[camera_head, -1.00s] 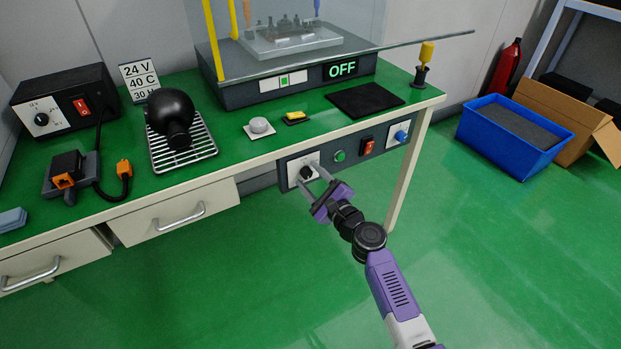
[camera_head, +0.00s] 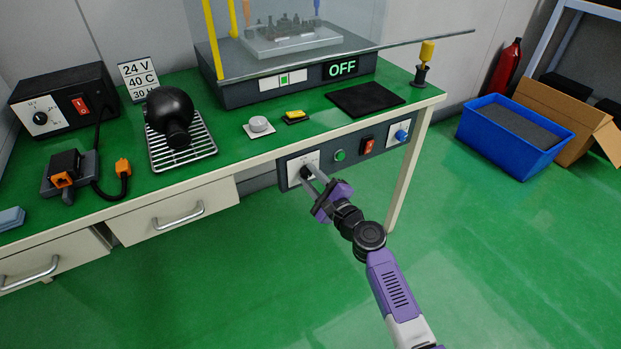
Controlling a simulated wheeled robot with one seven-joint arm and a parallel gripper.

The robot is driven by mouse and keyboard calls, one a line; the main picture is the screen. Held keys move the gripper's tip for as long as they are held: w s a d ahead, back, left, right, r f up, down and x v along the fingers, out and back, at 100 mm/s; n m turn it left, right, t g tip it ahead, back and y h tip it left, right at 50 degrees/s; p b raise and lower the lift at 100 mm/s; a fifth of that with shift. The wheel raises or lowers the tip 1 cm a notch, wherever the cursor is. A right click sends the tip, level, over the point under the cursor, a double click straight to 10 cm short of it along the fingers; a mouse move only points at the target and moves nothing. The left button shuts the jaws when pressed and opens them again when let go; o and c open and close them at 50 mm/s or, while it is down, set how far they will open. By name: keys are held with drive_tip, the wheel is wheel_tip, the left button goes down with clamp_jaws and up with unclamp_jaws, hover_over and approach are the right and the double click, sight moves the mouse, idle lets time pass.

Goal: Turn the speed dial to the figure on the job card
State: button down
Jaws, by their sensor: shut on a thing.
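The dial is a dark knob on a white plate (camera_head: 296,163) at the left end of the panel under the bench front. My gripper (camera_head: 308,177) is at this plate with its fingers shut on the dial's knob. The knob is mostly hidden by the fingers, and its pointer and scale cannot be read. The job card (camera_head: 139,80) stands at the back left of the bench and reads 24 V, 40 C and a last line that looks like 30 H, partly hidden by the black round tool.
Beside the dial on the panel are a green button (camera_head: 339,155), a red switch (camera_head: 366,147) and a blue knob (camera_head: 402,135). A display reading OFF (camera_head: 343,69) is above. A black box with its own dial (camera_head: 41,118) stands far left. The floor before the bench is clear.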

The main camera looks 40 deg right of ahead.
drive_tip(key=n+b, duration=0.2)
drive_tip(key=n, duration=0.3)
drive_tip(key=shift+f, duration=0.15)
drive_tip(key=n+b, duration=0.2)
drive_tip(key=n, duration=0.2)
drive_tip(key=shift+n, duration=0.4)
drive_tip(key=c, duration=1.1)
unclamp_jaws()
drive_tip(key=v, duration=0.8)
